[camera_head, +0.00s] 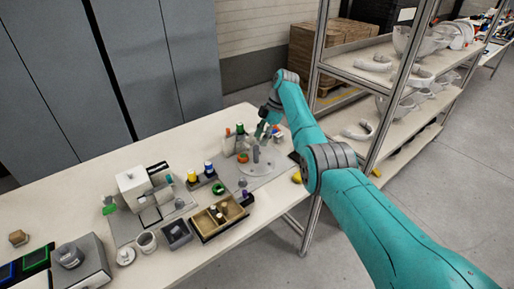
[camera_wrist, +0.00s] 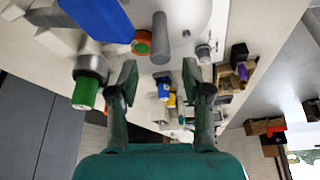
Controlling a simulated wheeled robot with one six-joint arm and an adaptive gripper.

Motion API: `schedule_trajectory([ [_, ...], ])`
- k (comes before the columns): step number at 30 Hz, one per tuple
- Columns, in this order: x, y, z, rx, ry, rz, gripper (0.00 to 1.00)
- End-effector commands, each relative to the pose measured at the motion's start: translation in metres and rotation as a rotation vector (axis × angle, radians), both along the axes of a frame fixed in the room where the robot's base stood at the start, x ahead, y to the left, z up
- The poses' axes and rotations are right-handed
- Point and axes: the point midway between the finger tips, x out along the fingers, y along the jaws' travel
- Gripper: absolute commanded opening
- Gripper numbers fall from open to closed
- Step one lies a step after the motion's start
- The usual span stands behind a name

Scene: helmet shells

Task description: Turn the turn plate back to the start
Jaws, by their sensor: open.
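The turn plate (camera_head: 266,170) is a pale round disc on the table in the head view, and part of it shows at the top of the wrist view (camera_wrist: 188,14). A grey upright post (camera_head: 256,154) stands on or at the disc; it also shows in the wrist view (camera_wrist: 160,38). My gripper (camera_head: 262,131) is above the table on the far side of the plate. In the wrist view my gripper (camera_wrist: 160,82) has its two fingers wide apart with nothing between them. The post appears beyond the fingertips, apart from them. Any start mark is too small to tell.
An orange-and-green ring part (camera_head: 243,158) lies at the plate's left edge. A green-topped bottle (camera_wrist: 86,88) stands close to my left finger in the wrist view. A wooden divided box (camera_head: 218,217) and small machines crowd the table's front. Metal shelving (camera_head: 372,75) stands to the right.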

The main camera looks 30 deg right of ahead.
Motion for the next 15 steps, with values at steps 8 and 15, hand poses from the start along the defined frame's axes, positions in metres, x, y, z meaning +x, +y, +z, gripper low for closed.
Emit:
schedule_trajectory([
  [8,-0.002,-0.013,0.029,0.0,-0.001,-0.001,0.49],
  [15,-0.003,-0.014,0.033,0.0,0.001,-0.001,0.49],
])
